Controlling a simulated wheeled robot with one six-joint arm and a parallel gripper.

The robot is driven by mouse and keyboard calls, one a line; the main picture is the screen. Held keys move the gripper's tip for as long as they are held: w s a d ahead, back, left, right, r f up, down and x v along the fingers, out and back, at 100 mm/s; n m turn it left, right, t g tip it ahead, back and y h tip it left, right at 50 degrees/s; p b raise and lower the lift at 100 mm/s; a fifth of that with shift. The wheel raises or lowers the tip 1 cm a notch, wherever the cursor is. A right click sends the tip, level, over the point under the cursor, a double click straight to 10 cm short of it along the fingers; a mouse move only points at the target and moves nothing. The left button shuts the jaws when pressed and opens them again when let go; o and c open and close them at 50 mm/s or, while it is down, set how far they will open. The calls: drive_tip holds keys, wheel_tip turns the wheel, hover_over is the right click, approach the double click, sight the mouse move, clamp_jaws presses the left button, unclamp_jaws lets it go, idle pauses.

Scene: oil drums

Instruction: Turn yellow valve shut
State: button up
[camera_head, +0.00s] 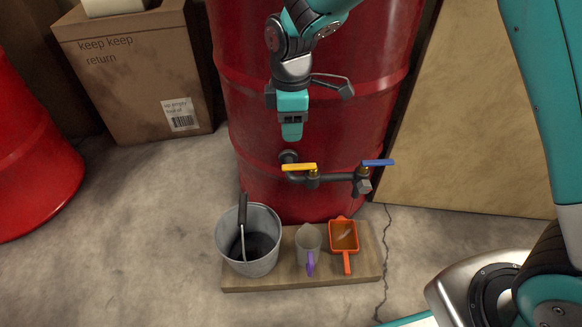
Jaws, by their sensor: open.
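The yellow valve handle (299,167) sits on a dark pipe (338,178) that comes out of the red drum (310,90). The handle points left from its pivot, roughly along the pipe. A blue valve handle (378,162) sits farther right near the pipe's spout and points right. My gripper (292,133) hangs in front of the drum, above the yellow handle in the picture and apart from it. It is open and holds nothing visible. Its far finger is partly hidden, and its exact distance from the handle is hard to tell.
A wooden board (290,278) below the valves carries a metal bucket (276,222), a grey jug (307,240) with a purple handle and an orange scoop (343,238). A cardboard box (130,75) and another red drum (30,150) stand left. A tan panel (480,120) stands right.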

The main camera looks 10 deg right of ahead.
sight(291, 166)
wheel_tip(291, 166, down, 11)
drive_tip(key=b, duration=0.4)
drive_tip(key=shift+f, duration=0.1)
clamp_jaws()
